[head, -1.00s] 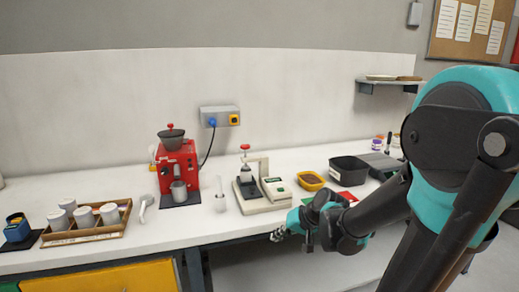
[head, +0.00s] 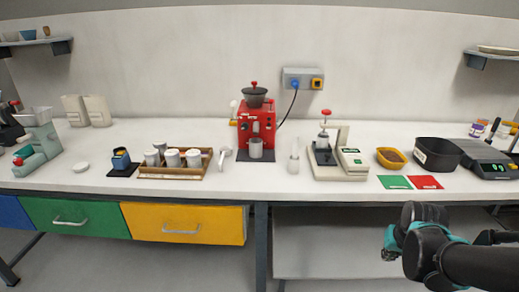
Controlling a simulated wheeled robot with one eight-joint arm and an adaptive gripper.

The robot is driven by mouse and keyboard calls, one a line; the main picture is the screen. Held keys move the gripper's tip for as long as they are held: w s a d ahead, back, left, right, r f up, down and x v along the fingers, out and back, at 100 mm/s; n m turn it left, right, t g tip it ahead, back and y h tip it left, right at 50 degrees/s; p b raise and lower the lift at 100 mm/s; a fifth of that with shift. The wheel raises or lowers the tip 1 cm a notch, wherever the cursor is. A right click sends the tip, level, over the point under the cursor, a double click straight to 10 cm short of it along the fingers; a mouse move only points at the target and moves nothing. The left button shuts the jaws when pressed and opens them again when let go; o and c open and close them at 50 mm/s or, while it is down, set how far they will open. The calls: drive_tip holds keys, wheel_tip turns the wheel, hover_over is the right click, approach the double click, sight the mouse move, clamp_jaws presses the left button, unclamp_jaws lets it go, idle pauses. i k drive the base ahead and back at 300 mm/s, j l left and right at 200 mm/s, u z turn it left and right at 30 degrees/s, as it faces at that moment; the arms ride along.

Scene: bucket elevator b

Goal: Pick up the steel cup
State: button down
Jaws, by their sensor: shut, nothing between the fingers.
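A grey metal cup (head: 255,148), which looks like the steel cup, stands upright at the front of the red grinder (head: 256,122), under its spout. My gripper (head: 389,246) is at the lower right, in front of the bench edge and below the worktop. It is well to the right of the cup and apart from it. It is shut and empty. Its fingertips are small and partly hidden by my wrist.
A wooden tray (head: 172,177) with several pale cups stands left of the grinder, a white scoop (head: 223,158) between. A press-like device (head: 338,160), yellow bowl (head: 391,158) and black bin (head: 437,154) stand to the right. The drawers (head: 184,223) are closed.

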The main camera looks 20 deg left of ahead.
sight(256, 148)
drive_tip(key=l+u, duration=0.3)
drive_tip(key=u, duration=0.15)
drive_tip(key=l+u, duration=0.3)
drive_tip(key=u, duration=0.2)
